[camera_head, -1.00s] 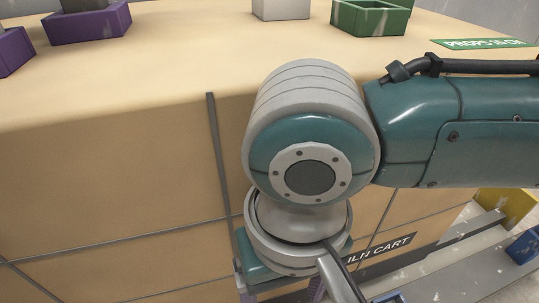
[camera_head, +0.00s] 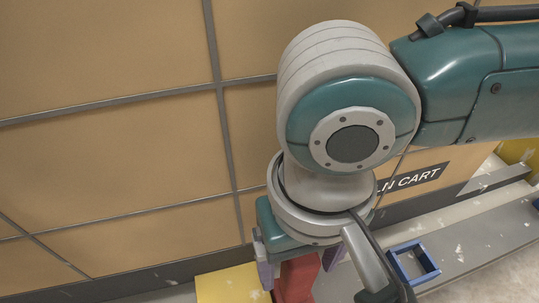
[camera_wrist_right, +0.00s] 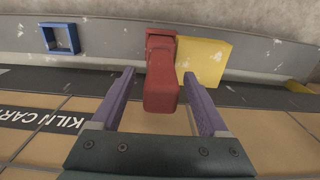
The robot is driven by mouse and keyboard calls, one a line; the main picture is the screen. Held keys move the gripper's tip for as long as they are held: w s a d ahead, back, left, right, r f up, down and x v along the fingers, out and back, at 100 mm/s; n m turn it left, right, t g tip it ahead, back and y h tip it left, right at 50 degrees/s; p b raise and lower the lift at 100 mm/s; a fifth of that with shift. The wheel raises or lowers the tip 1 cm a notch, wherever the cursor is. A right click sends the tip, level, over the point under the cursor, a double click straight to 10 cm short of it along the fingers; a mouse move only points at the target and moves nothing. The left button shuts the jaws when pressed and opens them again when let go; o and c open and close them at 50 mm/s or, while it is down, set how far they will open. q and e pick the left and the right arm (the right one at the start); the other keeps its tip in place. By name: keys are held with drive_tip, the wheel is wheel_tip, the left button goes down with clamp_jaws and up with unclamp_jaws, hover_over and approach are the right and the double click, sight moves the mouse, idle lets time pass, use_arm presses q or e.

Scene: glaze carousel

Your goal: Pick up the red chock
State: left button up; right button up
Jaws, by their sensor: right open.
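The red chock (camera_head: 297,279) shows at the bottom edge of the head view, partly hidden by my right gripper (camera_head: 295,266). In the right wrist view the red chock (camera_wrist_right: 161,80) is a stepped block in the middle, with its near end reaching between the two purple fingers. My right gripper (camera_wrist_right: 160,76) is open, with one finger on each side of the chock and a narrow gap showing at each side. The chock's underside is hidden. My left gripper is not in view.
A yellow piece (camera_head: 228,284) lies beside the chock, and it also shows in the right wrist view (camera_wrist_right: 205,60). A blue square frame (camera_head: 414,262) sits on the grey rail (camera_head: 475,243). The tan panelled cart side (camera_head: 110,150) with a "KILN CART" label stands close to my arm.

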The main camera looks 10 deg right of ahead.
drive_tip(key=shift+f, duration=0.25)
clamp_jaws()
idle(0.4)
idle(0.9)
